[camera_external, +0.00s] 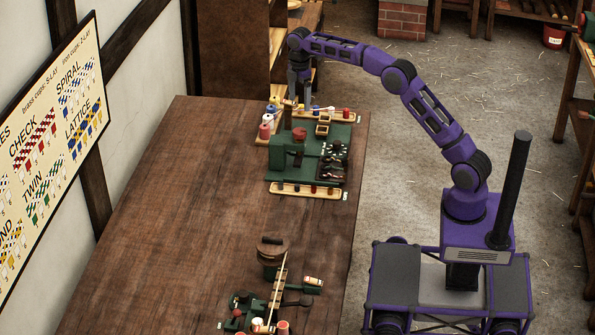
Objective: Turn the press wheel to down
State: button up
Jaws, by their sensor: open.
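A green bench machine (283,159) stands at the far right part of the wooden table. A round red part (299,134) sits on top of its green block; I cannot tell whether this is the press wheel, nor how it is set. My gripper (299,93) points down over the back end of the machine, beyond the red part and apart from it. It is open, and no held thing shows in it. A wooden post and small parts stand close below the fingers; I cannot tell whether they touch.
White, blue and red spools (265,132) stand left of the machine. A tray of pegs (305,190) lies along its near side. A lidded brown pot (271,250) and a second small device (240,308) stand nearer. The table's left and middle are bare.

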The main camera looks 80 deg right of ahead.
aim_at(299, 131)
notch_tip(299, 131, down, 12)
jog(key=shift+f+b, duration=0.1)
jog(key=shift+b, duration=0.9)
jog(key=c, duration=1.4)
jog(key=shift+o, duration=0.2)
